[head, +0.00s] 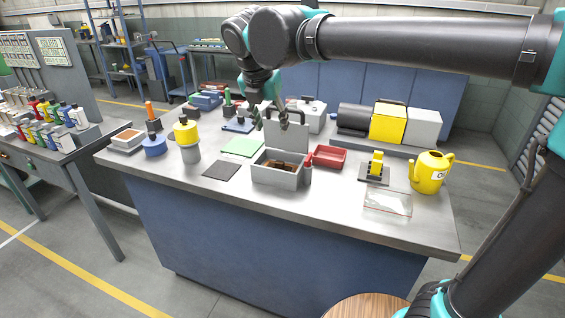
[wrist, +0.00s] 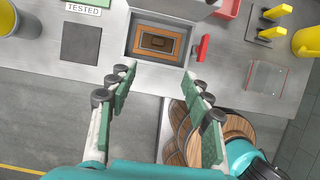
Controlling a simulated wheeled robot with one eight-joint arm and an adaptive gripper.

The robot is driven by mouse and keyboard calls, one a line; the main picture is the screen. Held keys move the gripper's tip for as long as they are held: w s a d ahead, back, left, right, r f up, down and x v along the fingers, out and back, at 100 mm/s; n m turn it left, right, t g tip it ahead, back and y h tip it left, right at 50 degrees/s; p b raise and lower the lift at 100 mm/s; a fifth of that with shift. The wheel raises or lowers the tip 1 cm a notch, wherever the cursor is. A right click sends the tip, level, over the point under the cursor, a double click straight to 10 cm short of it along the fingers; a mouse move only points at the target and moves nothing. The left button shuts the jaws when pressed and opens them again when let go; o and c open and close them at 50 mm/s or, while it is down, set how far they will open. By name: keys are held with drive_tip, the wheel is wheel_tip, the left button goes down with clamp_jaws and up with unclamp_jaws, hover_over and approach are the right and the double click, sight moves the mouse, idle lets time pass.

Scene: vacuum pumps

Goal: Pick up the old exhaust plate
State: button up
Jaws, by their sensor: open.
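A grey open-topped box (head: 276,178) with a raised lid stands at the front middle of the bench. In the wrist view, the box (wrist: 128,42) holds an orange-brown rectangular frame (wrist: 138,37) with a smaller dark rectangular piece (wrist: 157,42) in its middle. This piece looks like the old exhaust plate, but I cannot be sure. My gripper (head: 271,122) is open and empty, above and behind the box in the head view. In the wrist view the green-padded fingers (wrist: 157,78) are wide apart, with the box beyond their tips.
A dark mat (head: 222,170) and a green mat (head: 242,146) lie left. A red tray (head: 329,156), yellow-handled stand (head: 375,169), clear bag (head: 388,203) and yellow can (head: 428,172) are right. The front edge is clear.

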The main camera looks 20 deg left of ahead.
hover_over(279, 162)
drive_tip(key=s, duration=0.3)
drive_tip(key=f, duration=1)
drive_tip(key=shift+w+d+f, duration=0.15)
drive_tip(key=shift+w+f, duration=0.05)
drive_tip(key=shift+f, duration=0.2)
drive_tip(key=shift+x, duration=2.7)
drive_tip(key=shift+w+r, duration=0.15)
drive_tip(key=shift+c, duration=0.2)
clamp_jaws()
